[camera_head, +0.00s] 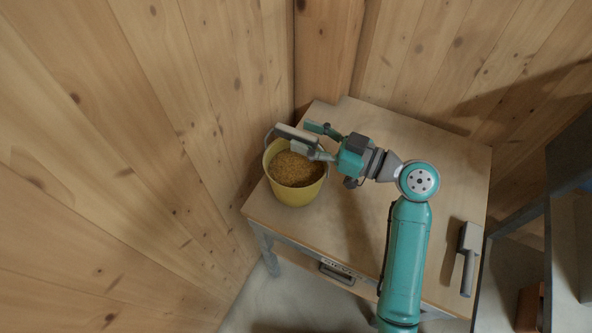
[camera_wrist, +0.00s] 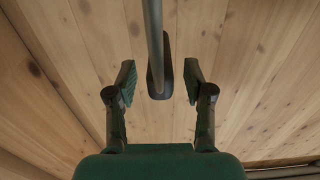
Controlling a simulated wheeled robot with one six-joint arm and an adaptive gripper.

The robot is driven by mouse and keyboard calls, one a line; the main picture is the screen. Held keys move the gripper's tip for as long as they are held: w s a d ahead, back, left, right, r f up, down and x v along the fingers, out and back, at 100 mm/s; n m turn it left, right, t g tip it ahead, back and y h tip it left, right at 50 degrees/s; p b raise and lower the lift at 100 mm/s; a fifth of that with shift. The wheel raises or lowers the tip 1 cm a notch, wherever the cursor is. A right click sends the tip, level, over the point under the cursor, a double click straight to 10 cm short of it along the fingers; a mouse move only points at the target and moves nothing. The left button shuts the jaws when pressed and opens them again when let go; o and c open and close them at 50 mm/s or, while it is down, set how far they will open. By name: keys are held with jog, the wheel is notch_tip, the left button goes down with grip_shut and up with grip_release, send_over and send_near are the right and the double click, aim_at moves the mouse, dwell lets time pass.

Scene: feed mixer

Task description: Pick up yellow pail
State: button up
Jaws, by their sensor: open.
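The yellow pail (camera_head: 294,193) stands upright at the left end of the wooden table and holds golden-brown grain (camera_head: 296,170). A thin grey handle shows at the left of its rim, partly hidden by my gripper. My gripper (camera_head: 306,138) is open, over the pail's far rim. In the wrist view, my gripper's two fingers (camera_wrist: 160,76) stand apart. A grey bar with a dark grip (camera_wrist: 157,78), which looks like the pail's handle, lies between them with a gap on each side. The pail's body is not visible there.
The wooden table (camera_head: 440,150) has bare room behind and right of my arm. A grey scoop (camera_head: 468,254) lies at its right edge. Wooden plank walls (camera_head: 190,90) stand close to the pail at the left and behind. A dark shelf frame is at far right.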

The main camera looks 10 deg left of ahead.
jog(key=shift+x, duration=1.4)
jog(key=shift+c, duration=0.2)
grip_shut()
jog(key=shift+r, duration=0.1)
jog(key=shift+r, duration=0.1)
